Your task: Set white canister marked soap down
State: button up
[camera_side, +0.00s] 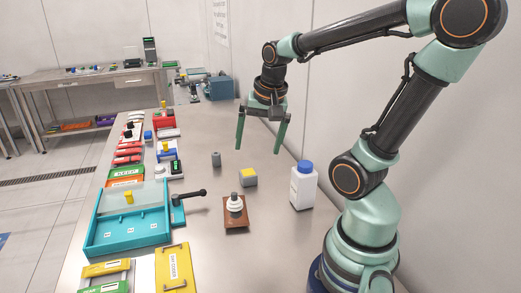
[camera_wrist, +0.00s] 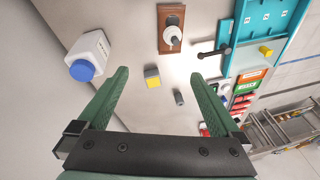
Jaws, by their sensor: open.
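The white canister (camera_side: 303,187) with a blue cap stands upright on the metal table, at the right, near the wall. Its marking is too small to read. It also shows in the wrist view at the upper left (camera_wrist: 93,48), with its blue cap towards me. My gripper (camera_side: 260,150) hangs above the table, fingers pointing down, behind and to the left of the canister and apart from it. In the wrist view the two green fingers (camera_wrist: 160,80) are spread wide with nothing between them touching. The gripper is open and empty.
A grey block with a yellow top (camera_side: 248,178), a small grey cylinder (camera_side: 216,159) and a brown board with a white stacked piece (camera_side: 236,226) stand mid-table. A teal tray (camera_side: 128,247) with a black-knobbed lever and several coloured items line the left side. A wall borders the right.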

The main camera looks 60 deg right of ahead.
jog(key=w+a+r+n+t+y, duration=0.1)
jog(key=a+r+n+t, duration=0.1)
jog(key=a+n, duration=0.9)
jog(key=shift+w+a+r+n+t, duration=0.2)
jog(key=shift+a+r+n+t, duration=0.2)
jog(key=shift+r+n, duration=0.2)
